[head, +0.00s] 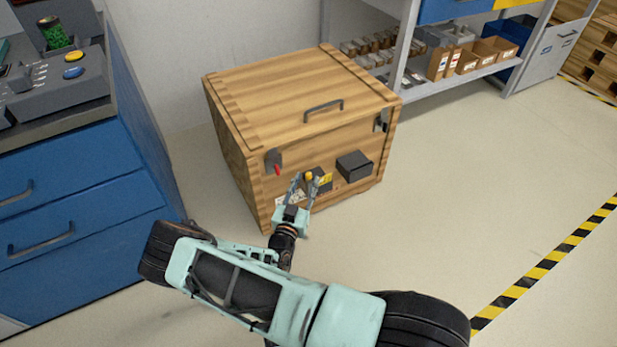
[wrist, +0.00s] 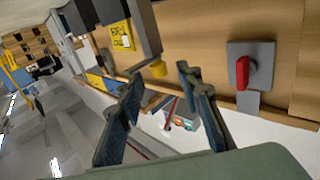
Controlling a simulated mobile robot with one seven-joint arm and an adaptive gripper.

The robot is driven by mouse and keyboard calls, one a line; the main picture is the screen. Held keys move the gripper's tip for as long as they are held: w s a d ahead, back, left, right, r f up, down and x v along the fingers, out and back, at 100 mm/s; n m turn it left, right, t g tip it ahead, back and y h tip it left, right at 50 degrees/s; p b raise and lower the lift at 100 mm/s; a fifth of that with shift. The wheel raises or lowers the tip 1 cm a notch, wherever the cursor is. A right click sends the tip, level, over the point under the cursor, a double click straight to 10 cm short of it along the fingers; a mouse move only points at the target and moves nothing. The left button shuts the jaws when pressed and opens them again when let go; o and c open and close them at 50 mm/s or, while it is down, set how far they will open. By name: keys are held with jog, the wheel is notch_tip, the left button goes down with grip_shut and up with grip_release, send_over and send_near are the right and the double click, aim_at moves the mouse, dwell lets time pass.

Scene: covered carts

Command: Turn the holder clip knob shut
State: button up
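The wooden crate (head: 300,90) stands on the floor with its lid down. A dark holder (wrist: 145,25) on its front carries a yellow tag (wrist: 122,36). A small yellow knob (wrist: 158,69) sticks out at the holder's end; it also shows in the head view (head: 308,176). My gripper (head: 304,181) is at the crate's front. In the wrist view my gripper (wrist: 160,78) is open, with the yellow knob between and just beyond its fingertips. I see no clear contact. The knob's turn angle is too small to tell.
A red knob (wrist: 243,72) on a grey plate sits near the crate's left front corner. A dark box (head: 354,166) sits on the front, right of the holder. A blue cabinet (head: 70,210) stands left; the floor to the right is clear.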

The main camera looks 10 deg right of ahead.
aim_at(308, 177)
jog(key=shift+b+x, duration=0.3)
jog(key=shift+x, duration=1.55)
grip_shut()
